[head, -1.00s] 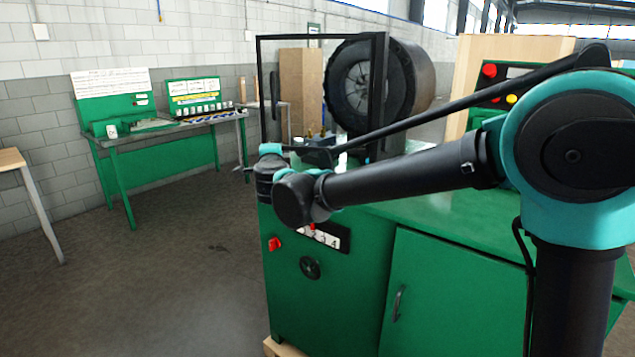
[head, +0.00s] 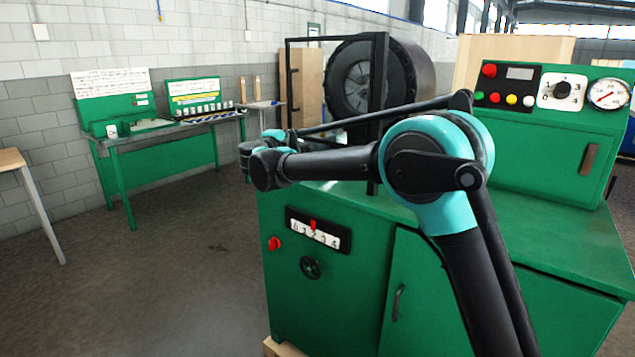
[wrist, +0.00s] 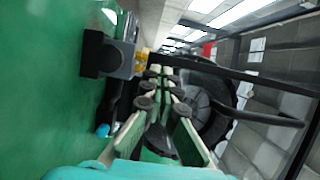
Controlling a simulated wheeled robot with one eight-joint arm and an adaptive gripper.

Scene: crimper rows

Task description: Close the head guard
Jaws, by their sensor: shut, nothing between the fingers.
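The head guard (head: 337,40) is a thin black-framed clear panel with a dark upright handle (head: 294,90) near its left edge. It stands at an angle in front of the round black crimper head (head: 362,80), with its right post on the green machine. In the wrist view a dark frame bar (wrist: 250,72) runs across the right side, with the crimper head (wrist: 212,105) behind. My gripper (wrist: 163,75) is shut and empty, pointing along the machine. In the head view my wrist hides it, low at the guard's left. I cannot tell whether it touches the guard.
The green machine cabinet (head: 340,280) lies under my arm, with a control panel (head: 515,88) at the right. In the wrist view a grey block with a yellow part (wrist: 118,60) is close on the left. A green workbench (head: 165,160) stands far left; the floor between is clear.

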